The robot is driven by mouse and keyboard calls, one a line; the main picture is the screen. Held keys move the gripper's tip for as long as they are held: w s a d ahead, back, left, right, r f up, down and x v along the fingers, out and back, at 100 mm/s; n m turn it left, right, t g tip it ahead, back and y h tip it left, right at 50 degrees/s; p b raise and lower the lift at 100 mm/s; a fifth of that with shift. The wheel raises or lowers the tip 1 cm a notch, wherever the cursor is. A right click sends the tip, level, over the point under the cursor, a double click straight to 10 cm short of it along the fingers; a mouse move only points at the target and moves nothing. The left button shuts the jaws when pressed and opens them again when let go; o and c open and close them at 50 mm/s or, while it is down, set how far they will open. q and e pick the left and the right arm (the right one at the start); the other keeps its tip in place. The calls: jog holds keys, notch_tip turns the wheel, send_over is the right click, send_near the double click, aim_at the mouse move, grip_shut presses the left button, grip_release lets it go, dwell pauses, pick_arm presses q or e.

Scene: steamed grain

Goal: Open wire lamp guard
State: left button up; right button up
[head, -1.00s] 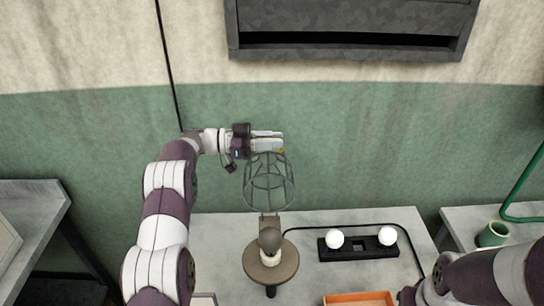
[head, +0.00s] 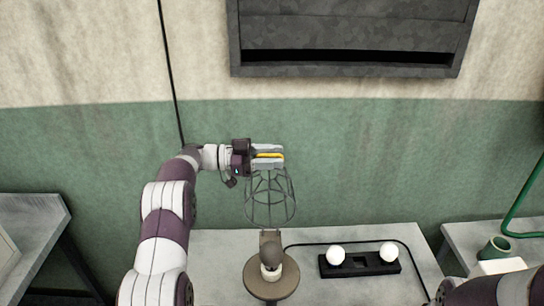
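The wire lamp guard (head: 270,198) is a dark cage in the middle of the head view. It stands swung up above and behind the lamp, off the bulb. The dark bulb (head: 271,256) sits uncovered in a white socket on a round brown base (head: 271,284). My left gripper (head: 270,156) is at the top end of the guard, pointing right. Its fingers look apart, with a yellow strip showing between them. Whether they still touch the guard's wire is hidden. My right arm shows at the lower right corner; its gripper is not clearly visible.
A black holder (head: 360,264) with two white bulbs (head: 336,256) (head: 389,252) stands right of the lamp on the grey table (head: 325,290). A black cable runs behind it. A green cup (head: 494,249) is on the right table. A dark grey wall box (head: 350,35) hangs above.

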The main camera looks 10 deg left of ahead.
pick_arm(q)
jog(key=shift+s, duration=0.1)
jog(key=shift+s+a, duration=0.15)
jog(key=shift+a, duration=0.15)
jog(key=b+v, duration=0.3)
jog(key=v, duration=0.9)
